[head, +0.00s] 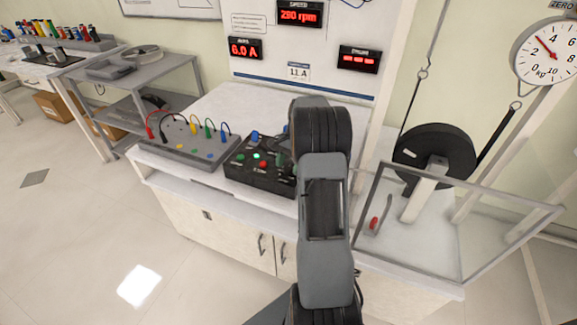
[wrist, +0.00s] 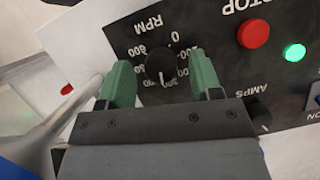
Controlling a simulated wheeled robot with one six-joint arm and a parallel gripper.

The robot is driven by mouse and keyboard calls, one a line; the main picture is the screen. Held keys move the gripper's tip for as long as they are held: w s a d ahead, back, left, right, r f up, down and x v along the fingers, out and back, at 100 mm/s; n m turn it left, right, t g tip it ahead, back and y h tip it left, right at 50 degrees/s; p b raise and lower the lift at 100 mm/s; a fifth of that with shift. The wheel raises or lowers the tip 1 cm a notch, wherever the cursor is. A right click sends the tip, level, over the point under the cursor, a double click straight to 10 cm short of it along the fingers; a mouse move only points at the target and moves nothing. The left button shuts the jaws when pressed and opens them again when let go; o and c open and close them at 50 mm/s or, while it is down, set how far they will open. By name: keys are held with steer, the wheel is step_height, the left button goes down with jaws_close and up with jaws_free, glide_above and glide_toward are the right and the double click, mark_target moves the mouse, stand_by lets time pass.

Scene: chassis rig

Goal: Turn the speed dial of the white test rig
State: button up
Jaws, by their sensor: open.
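The white test rig (head: 210,112) carries a black control panel (head: 243,178). In the wrist view, the black RPM speed dial (wrist: 161,64) sits on that panel, with a white pointer line and a printed scale around it. My gripper (wrist: 160,70) is open, with one green finger on each side of the dial. Gaps seem to show between fingers and dial; I cannot tell whether they touch. In the head view my arm hides the dial and most of the gripper.
A red STOP button (wrist: 253,34), a green light (wrist: 294,52) and an AMPS knob (wrist: 259,108) sit right of the dial. A clear guard (head: 460,235) stands by a black wheel (head: 434,146) on the right. A red rpm display (head: 298,14) is lit above.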

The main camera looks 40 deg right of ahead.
steer(key=shift+a+f, duration=0.1)
steer(key=shift+f, duration=0.1)
steer(key=c, duration=0.9)
steer(key=shift+r+n+g+p, duration=0.15)
steer(key=shift+n+g+p, duration=0.25)
steer(key=shift+n+p, duration=0.65)
steer(key=n+h+p, duration=0.1)
steer(key=n, duration=0.2)
steer(key=shift+g, duration=0.4)
steer(key=n+h, duration=0.1)
steer(key=n, duration=0.1)
steer(key=n+g+h+p, duration=0.1)
steer(key=n, duration=0.2)
steer(key=shift+a+n, duration=0.1)
steer(key=shift+n, duration=0.45)
